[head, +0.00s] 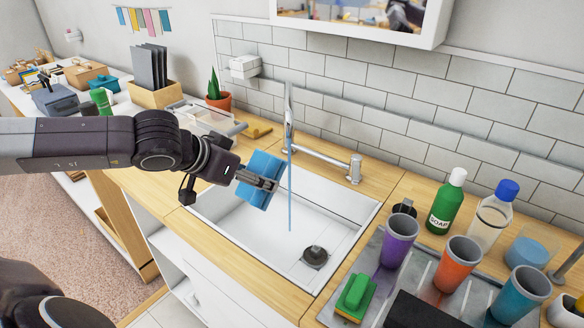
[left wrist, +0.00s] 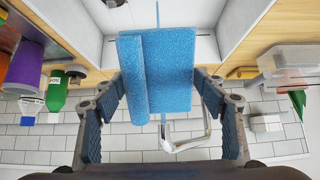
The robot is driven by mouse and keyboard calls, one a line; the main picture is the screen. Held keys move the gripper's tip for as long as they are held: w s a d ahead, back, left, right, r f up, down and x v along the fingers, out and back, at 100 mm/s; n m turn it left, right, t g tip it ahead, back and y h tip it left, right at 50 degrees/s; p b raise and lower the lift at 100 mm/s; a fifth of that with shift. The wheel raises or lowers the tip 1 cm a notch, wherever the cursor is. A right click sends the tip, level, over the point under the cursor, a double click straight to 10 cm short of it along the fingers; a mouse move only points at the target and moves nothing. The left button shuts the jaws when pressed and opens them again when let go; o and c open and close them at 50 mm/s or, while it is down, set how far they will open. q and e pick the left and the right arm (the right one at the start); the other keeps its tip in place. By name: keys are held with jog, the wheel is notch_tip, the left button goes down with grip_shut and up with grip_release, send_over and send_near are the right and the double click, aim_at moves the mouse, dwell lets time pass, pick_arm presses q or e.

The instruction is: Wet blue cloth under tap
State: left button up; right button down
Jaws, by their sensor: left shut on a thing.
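The blue cloth (head: 260,180) is held by my left gripper (head: 256,182) above the white sink (head: 330,212). The gripper is shut on it. In the left wrist view the folded cloth (left wrist: 158,70) sits between the two fingers of the gripper (left wrist: 160,95). The tap (head: 325,158) stands at the back of the sink, and a thin blue stream of water (head: 290,205) falls into the basin. In the head view the cloth is just left of the stream; whether they touch I cannot tell. My right gripper is not in view.
Right of the sink, a metal tray (head: 428,270) holds purple (head: 398,240), orange (head: 457,264) and blue cups and a green sponge (head: 354,294). A green soap bottle (head: 446,202) stands behind. A potted plant (head: 218,98) stands left. The sink's front right is clear around the drain (head: 315,256).

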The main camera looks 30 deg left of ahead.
pick_arm(q)
jog(key=p+v, duration=0.1)
jog(key=v, duration=0.2)
jog(key=shift+s+r, duration=0.25)
jog(key=shift+a, duration=0.15)
jog(key=a+r+n+g+y+p, duration=0.1)
jog(key=a+n+g+y+p, duration=0.15)
jog(key=a, duration=0.35)
jog(key=w+d+r+n+g+h+p, duration=0.1)
jog(key=d+r+n+g+h+p, duration=0.1)
jog(key=d+g, duration=0.4)
jog(key=shift+d+r+n+g, duration=0.2)
jog(key=shift+n+g, duration=0.15)
jog(key=shift+n, duration=0.3)
jog(key=shift+w, duration=0.1)
dwell(0.4)
